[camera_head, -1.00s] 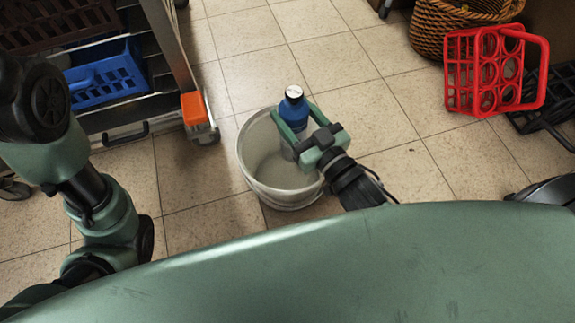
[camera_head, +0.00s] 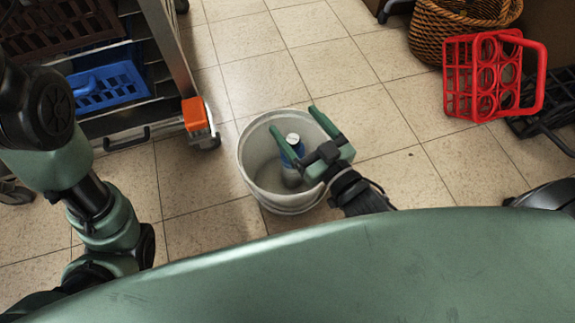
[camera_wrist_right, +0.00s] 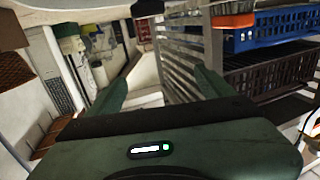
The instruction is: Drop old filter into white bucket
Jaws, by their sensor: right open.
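The white bucket (camera_head: 252,172) stands on the tiled floor in the middle of the head view. The old filter (camera_head: 291,160), a blue and grey cylinder with a white top, is inside the bucket, below its rim. My right gripper (camera_head: 300,129) is over the bucket's right side, its fingers spread apart above the filter and not around it. In the right wrist view the open fingers (camera_wrist_right: 160,85) have nothing between them. My left arm comes in at the left of the head view, but its gripper is out of sight.
A metal cart with a blue basket (camera_head: 108,86) and an orange block (camera_head: 195,113) stands at the upper left. A red bottle carrier (camera_head: 492,76) and a wicker basket (camera_head: 425,32) are at the upper right. Floor around the bucket is clear.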

